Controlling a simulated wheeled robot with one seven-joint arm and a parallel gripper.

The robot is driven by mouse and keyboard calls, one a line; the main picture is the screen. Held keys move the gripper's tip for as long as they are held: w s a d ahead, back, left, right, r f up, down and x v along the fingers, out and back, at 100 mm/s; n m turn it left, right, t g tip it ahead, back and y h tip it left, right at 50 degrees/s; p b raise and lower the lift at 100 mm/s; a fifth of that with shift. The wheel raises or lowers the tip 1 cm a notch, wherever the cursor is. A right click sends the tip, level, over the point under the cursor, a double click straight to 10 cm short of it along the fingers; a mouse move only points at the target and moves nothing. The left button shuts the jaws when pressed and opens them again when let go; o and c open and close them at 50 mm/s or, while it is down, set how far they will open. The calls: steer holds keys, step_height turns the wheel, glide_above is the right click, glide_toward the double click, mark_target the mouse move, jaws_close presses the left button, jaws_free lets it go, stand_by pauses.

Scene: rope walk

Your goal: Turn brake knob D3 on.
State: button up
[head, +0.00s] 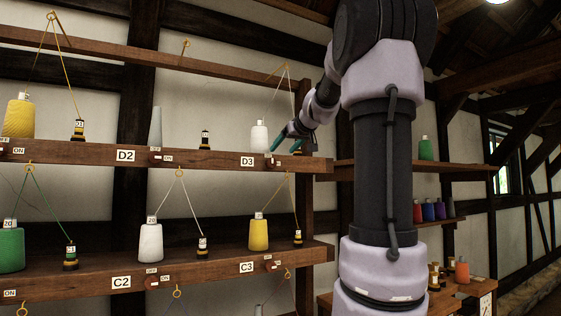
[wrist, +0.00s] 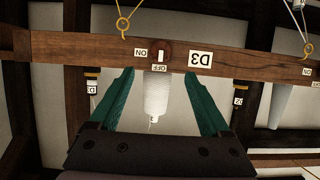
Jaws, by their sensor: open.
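The brake knob D3 (wrist: 161,48) is a round dark red-brown knob on the front of the wooden shelf rail. The wrist view shows it upside down. Its white mark stands upright in that view, in line with the OFF label (wrist: 160,68); the ON label (wrist: 140,53) is to one side. The D3 plate (wrist: 200,59) is beside it and also shows in the head view (head: 247,161). My gripper (wrist: 158,71) is open and empty, its teal fingers spread either side of the knob's line and apart from it. In the head view, my gripper (head: 281,139) is at the upper shelf.
A white spool (wrist: 157,95) stands behind the rail at D3, with a small dark bobbin beside it. Threads run up to a hook (wrist: 123,24). The D2 knob (head: 155,158) is left on the same rail; the C3 knob (head: 269,265) is on the shelf below.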

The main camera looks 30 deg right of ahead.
mark_target(272, 161)
steer(key=x, duration=0.9)
steer(key=shift+w+a+f, duration=0.1)
steer(key=shift+w+f, duration=0.05)
steer(key=shift+w, duration=0.05)
jaws_close()
